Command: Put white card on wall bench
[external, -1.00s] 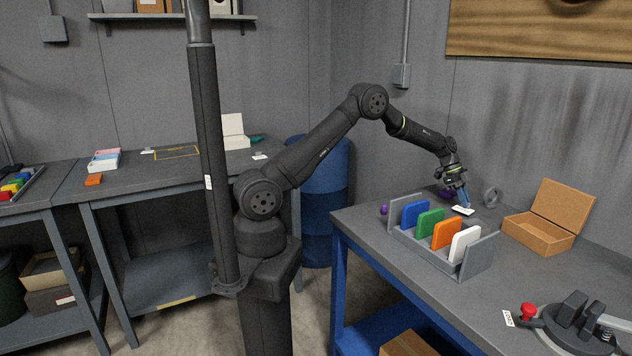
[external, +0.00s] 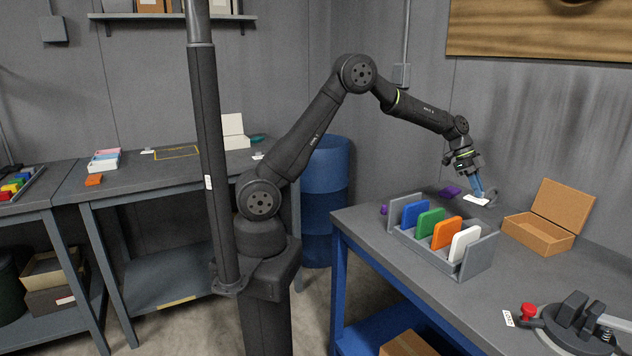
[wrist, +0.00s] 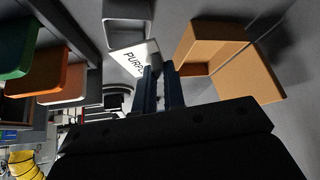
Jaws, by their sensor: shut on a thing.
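My gripper (external: 477,190) is shut on a small white card (external: 478,200) and holds it above the right-hand bench (external: 385,237), behind the rack. In the wrist view the card (wrist: 128,60) sticks out from between the blue fingers (wrist: 161,88), with dark letters that start "PURP"; the rest is hidden. A bench against the back wall (external: 125,180) stands at the left, with a yellow outlined rectangle (external: 177,153) on its top. It is apart from the bench under my gripper.
A grey rack (external: 425,252) holds blue, green, orange and white plates upright. An open cardboard box (external: 538,235) stands right of my gripper. A clamp device with a red knob (external: 528,311) is at front right. A blue drum (external: 325,190) stands between the benches.

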